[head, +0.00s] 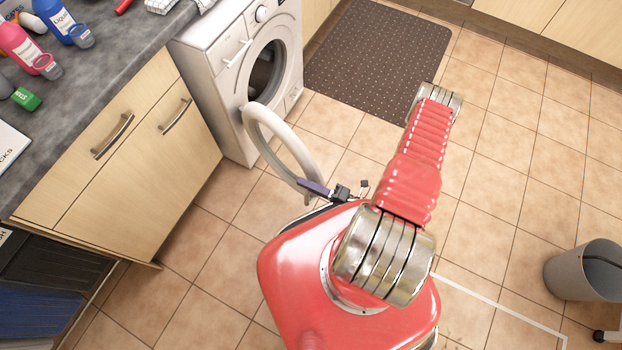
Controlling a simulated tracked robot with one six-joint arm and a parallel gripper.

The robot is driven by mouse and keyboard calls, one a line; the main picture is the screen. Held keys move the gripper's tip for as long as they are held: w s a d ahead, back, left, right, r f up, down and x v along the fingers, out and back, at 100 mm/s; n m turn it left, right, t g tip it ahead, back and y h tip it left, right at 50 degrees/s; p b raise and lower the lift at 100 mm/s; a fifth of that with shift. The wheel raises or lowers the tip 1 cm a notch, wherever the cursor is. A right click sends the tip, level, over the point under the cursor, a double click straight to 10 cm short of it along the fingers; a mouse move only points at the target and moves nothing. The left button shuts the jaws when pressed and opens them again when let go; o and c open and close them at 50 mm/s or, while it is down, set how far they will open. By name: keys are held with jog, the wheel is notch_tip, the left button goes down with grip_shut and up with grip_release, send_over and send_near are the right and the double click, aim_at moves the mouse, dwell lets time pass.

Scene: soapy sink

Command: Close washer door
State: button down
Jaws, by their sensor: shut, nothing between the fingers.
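The white washing machine (215,97) stands at the end of the counter, with its dark drum opening (262,80) uncovered. Its round white door (289,140) is open, swung well out from the front towards my red body. My gripper (312,187) is small and dark with greyish-purple fingers. It is shut and empty, at the door's near, free edge. The fingers overlap the rim in the picture; I cannot tell whether they touch it. My red arm hides part of the wrist and the forearm.
Wooden cabinets with a grey counter (110,65) run along the left, with bottles on top. A dark dotted mat (375,55) lies beside the washer. A grey bin (585,272) stands at the right. Tiled floor is clear between mat and bin.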

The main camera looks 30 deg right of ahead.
jog(key=shift+w+d, duration=0.2)
jog(key=shift+d, duration=0.35)
jog(key=shift+w+d, duration=0.15)
jog(key=shift+d, duration=0.4)
jog(key=shift+d, duration=0.15)
